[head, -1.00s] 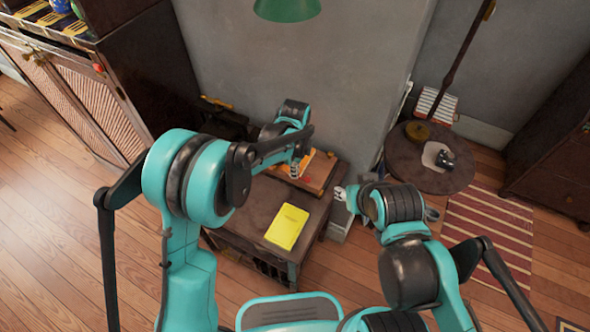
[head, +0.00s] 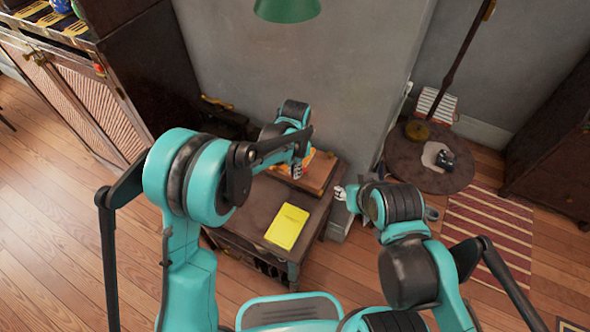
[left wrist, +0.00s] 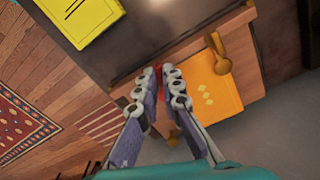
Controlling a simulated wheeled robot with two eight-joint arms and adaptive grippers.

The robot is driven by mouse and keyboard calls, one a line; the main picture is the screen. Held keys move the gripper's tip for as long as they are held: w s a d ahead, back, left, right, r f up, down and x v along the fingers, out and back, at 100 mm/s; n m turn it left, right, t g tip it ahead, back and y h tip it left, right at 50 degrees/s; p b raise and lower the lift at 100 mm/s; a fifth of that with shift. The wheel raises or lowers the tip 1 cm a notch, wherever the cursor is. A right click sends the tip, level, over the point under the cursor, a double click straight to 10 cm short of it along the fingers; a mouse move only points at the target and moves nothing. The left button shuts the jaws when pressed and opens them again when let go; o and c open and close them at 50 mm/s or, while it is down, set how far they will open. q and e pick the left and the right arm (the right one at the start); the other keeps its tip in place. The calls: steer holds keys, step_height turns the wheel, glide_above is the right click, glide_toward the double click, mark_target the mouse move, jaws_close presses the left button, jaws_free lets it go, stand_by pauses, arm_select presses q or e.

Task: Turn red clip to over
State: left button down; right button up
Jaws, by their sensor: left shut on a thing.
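The red clip (left wrist: 158,69) shows only as a small red bit between my left fingertips in the left wrist view; most of it is hidden by the fingers. My left gripper (left wrist: 160,72) is shut on it, over the edge of the dark table near a wooden case with an orange panel (left wrist: 208,85). In the head view the left gripper (head: 297,172) is at the front left of the orange panel (head: 319,168), and the clip cannot be made out. My right gripper (head: 340,193) is beside the table's right edge; its jaw opening is too small to tell.
A yellow book (head: 287,227) lies on the dark low table (head: 252,208). Brass fittings (left wrist: 219,55) stand at the case's edge. A round table (head: 405,170) holds small dark things at the right. A wall rises behind; wooden floor is open at left.

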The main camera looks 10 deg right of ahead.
arm_select(q)
steer(key=shift+n, duration=1.9)
steer(key=c, duration=1.7)
jaws_free()
steer(key=shift+r, duration=0.1)
step_height(320, 180, up, 12)
steer(key=shift+f, duration=0.1)
